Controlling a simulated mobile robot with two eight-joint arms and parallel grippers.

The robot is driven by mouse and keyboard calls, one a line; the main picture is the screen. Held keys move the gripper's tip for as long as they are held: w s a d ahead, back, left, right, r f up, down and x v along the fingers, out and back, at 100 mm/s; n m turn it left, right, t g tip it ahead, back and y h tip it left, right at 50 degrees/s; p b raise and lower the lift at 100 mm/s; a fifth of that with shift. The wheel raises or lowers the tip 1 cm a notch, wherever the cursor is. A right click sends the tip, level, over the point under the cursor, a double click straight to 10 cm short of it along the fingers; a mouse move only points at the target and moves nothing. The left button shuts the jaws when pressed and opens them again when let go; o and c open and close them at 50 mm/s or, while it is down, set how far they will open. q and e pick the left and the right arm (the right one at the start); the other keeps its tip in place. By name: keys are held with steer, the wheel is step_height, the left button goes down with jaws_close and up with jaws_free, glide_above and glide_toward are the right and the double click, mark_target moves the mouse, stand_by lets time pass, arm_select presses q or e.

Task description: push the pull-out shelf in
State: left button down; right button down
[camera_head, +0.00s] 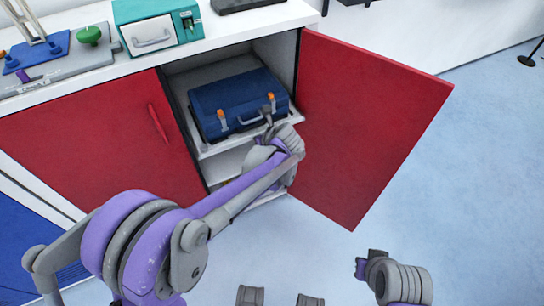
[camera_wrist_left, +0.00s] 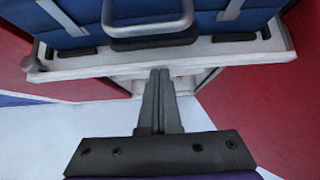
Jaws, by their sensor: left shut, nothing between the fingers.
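The pull-out shelf (camera_head: 217,147) is a white board in the open compartment of the red cabinet, and it carries a blue toolbox (camera_head: 225,97). The shelf's front edge (camera_wrist_left: 95,66) runs across the left wrist view, with the toolbox (camera_wrist_left: 85,18) and its grey handle above it. My left gripper (camera_head: 267,110) is at the front of the shelf. Its closed, empty fingers (camera_wrist_left: 159,73) point at the middle of the front edge; I cannot tell whether they touch. Part of my right arm shows at the lower right; its fingers cannot be made out.
The red cabinet door (camera_head: 365,120) stands wide open to the right of the compartment. A closed red door (camera_head: 90,145) is on the left. A teal box (camera_head: 155,28) and other items stand on the white counter (camera_head: 225,40).

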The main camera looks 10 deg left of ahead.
arm_select(q)
steer(key=w+a, duration=0.3)
steer(key=w, duration=0.2)
steer(key=w+a, duration=0.2)
steer(key=w, duration=0.1)
steer(key=shift+a, duration=0.35)
steer(key=shift+w+a+r, duration=0.1)
steer(key=shift+w+a, duration=0.05)
